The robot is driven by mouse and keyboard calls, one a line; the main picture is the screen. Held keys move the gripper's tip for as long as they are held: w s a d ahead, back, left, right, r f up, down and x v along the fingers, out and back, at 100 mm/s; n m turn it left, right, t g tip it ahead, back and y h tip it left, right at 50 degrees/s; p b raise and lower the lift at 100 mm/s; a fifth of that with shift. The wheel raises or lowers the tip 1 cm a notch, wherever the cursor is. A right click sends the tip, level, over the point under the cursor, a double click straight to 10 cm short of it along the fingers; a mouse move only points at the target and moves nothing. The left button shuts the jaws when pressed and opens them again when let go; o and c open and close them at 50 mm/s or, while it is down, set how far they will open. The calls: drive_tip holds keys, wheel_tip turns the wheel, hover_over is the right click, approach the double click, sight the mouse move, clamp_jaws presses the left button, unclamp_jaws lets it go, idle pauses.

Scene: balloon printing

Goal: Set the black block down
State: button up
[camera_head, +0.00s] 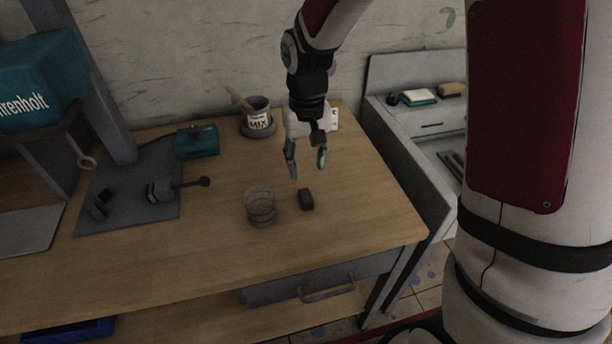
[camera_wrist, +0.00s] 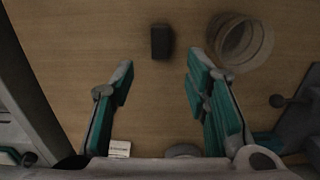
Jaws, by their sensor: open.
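The black block (camera_head: 306,199) rests on the wooden table, just right of a round, ring-like stack (camera_head: 261,206). My gripper (camera_head: 306,172) is above and slightly behind the block, its fingers pointing down, open and empty. In the wrist view the block (camera_wrist: 161,41) lies on the bare wood beyond the spread fingertips (camera_wrist: 160,75), apart from both of them. The round stack (camera_wrist: 243,42) is beside it on the right in that view.
A mix can (camera_head: 259,121) with a wooden stick stands at the back. A teal box (camera_head: 197,141) and a dark mat (camera_head: 128,216) with a clamp-like tool are left. A grey cabinet (camera_head: 411,165) adjoins the right side. The table's front right is clear.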

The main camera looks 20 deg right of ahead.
drive_tip(key=s+d+r+t, duration=0.1)
drive_tip(key=s+d+r, duration=0.1)
drive_tip(key=s+r, duration=0.4)
drive_tip(key=s+d+r+t, duration=0.15)
drive_tip(key=s+r, duration=0.25)
drive_tip(key=r, duration=0.4)
drive_tip(key=s+d+r+t, duration=0.2)
drive_tip(key=s+r, duration=0.1)
drive_tip(key=s, duration=0.8)
drive_tip(key=shift+d+r, duration=0.15)
drive_tip(key=shift+r, duration=0.25)
drive_tip(key=shift+o, duration=0.8)
drive_tip(key=shift+s, duration=0.45)
drive_tip(key=o, duration=0.4)
drive_tip(key=shift+c, duration=0.2)
drive_tip(key=m+g+b, duration=0.4)
drive_tip(key=m+g, duration=0.1)
drive_tip(key=m, duration=1.3)
hover_over(306, 195)
wheel_tip(306, 195, down, 16)
drive_tip(key=shift+t, duration=0.25)
drive_tip(key=f, duration=0.5)
drive_tip(key=f+b, duration=0.1)
drive_tip(key=f, duration=0.2)
drive_tip(key=shift+a, duration=0.4)
drive_tip(key=f, duration=0.4)
drive_tip(key=shift+d+b, duration=0.3)
drive_tip(key=shift+d, duration=0.1)
drive_tip(key=shift+f, duration=0.65)
